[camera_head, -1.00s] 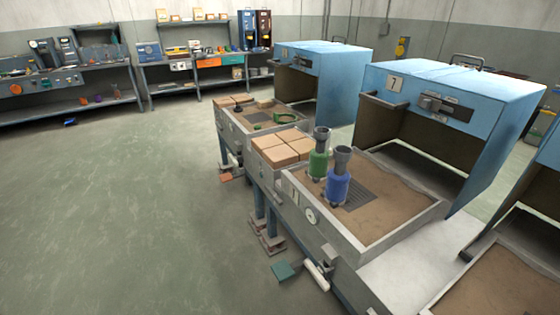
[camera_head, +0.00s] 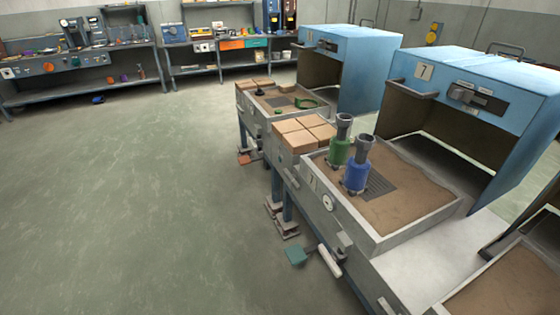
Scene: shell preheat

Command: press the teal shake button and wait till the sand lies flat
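A teal flat pedal-like piece (camera_head: 296,256) sits low beside the front of the station, near the floor; it is the only teal control I can make out here. A light grey bar (camera_head: 330,261) is next to it. The nearest full sand tray (camera_head: 415,205) holds brown sand with a dark grate. A green canister (camera_head: 340,146) and a blue canister (camera_head: 357,172) stand upright in it. The sand surface looks mostly level, but small unevenness is hard to judge. Neither of my grippers is in view.
Tan blocks (camera_head: 303,133) lie beside the tray. Blue hooded boxes (camera_head: 470,95) stand behind the trays. Another sand tray (camera_head: 515,290) is at the lower right. Workbenches (camera_head: 80,78) line the back. The floor (camera_head: 140,210) to the left is clear.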

